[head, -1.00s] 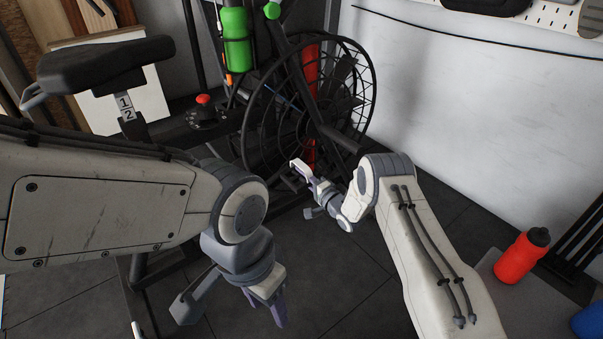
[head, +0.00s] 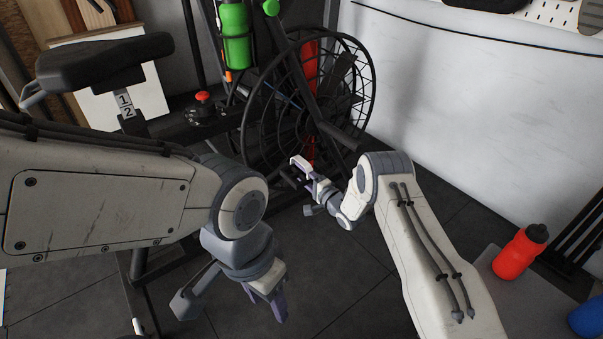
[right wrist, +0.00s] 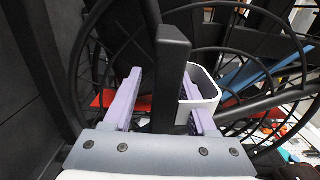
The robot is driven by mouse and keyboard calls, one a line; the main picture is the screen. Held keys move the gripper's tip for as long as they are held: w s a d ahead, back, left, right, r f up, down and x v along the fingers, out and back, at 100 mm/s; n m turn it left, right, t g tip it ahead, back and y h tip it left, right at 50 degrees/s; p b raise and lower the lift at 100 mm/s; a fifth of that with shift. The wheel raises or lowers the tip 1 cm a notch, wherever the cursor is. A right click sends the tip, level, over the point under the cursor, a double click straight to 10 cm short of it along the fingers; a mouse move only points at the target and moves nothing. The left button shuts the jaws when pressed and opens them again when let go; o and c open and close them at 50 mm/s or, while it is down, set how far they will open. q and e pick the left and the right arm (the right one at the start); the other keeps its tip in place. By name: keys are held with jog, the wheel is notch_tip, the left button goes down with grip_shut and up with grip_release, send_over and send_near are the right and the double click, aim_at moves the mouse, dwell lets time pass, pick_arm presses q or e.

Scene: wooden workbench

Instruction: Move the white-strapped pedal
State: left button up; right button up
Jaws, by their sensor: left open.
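The black pedal (right wrist: 172,75) stands upright between the purple fingers of my right gripper (right wrist: 160,95) in the right wrist view. Its white strap (right wrist: 205,88) forms a loop on the pedal's right side, and the right finger appears to run inside that loop. A gap shows between the left finger and the pedal, so the jaws look open around it. In the head view my right gripper (head: 303,172) is small at the bike's lower side, with the pedal partly hidden there. My left gripper (head: 270,298) hangs open and empty over the floor.
The exercise bike's caged fan wheel (head: 362,95) stands just behind the right gripper, and a black crank arm (head: 335,135) is close above it. The bike seat (head: 105,62) is at left. A red bottle (head: 515,258) stands at right. Dark floor is clear between the arms.

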jog(key=shift+r, duration=0.1)
jog(key=shift+s+d, duration=0.1)
jog(key=shift+d, duration=0.05)
jog(key=p+v, duration=0.4)
jog(key=v, duration=0.6)
jog(key=shift+p, duration=0.4)
